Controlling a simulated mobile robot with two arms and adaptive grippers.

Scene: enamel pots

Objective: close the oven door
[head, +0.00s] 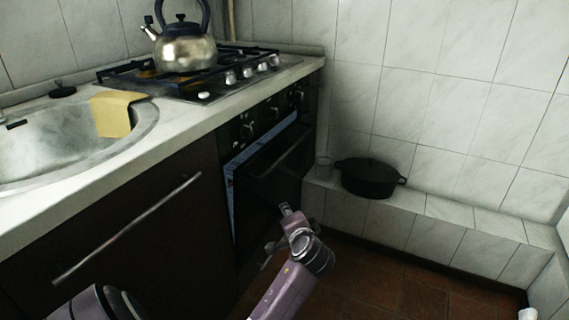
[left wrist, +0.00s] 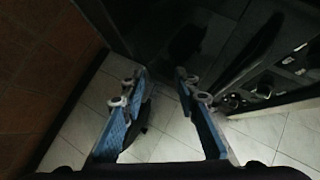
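The oven door (head: 277,172) is dark and glossy. It stands partly open, its top tilted out from the oven, and a bluish strip of the oven's inside (head: 262,148) shows in the gap above it. My left gripper (head: 277,230) is in front of the door's lower part; I cannot tell whether it touches. In the left wrist view its two blue-padded fingers (left wrist: 160,88) are apart with nothing between them, and the dark door (left wrist: 185,25) fills the top. My right gripper is not in view.
The oven's knob panel (head: 250,124) and the hob with a kettle (head: 184,50) are above the door. The brown floor (head: 370,285) there is clear.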

